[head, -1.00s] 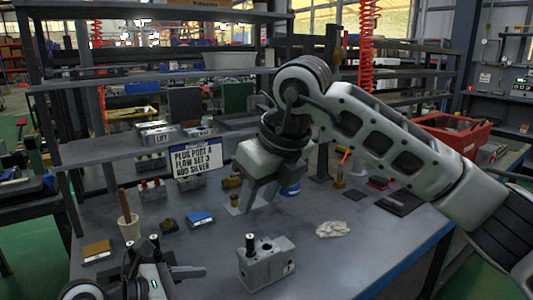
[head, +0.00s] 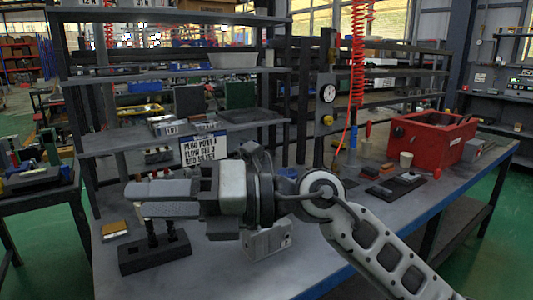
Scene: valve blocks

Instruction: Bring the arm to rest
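My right gripper (head: 135,199) is in the middle left of the head view, with its fingers pointing left above the bench. Its two fingers lie close together in this view, and I cannot tell if they are open or shut; no held thing shows. My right arm reaches in from the lower right. A grey valve block (head: 270,243) stands on the bench behind the wrist, its top mostly hidden. A black holder (head: 155,257) with upright black pegs stands below the fingers, their tops partly covered. My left gripper is out of view.
The bench (head: 335,268) has a shelf rack at its back. A sign (head: 205,151) hangs there, reading roughly plug port A, flow set 3, rod silver. A red bin (head: 432,137) stands back right, with dark trays (head: 393,186) before it. An orange-topped block (head: 115,229) lies at left.

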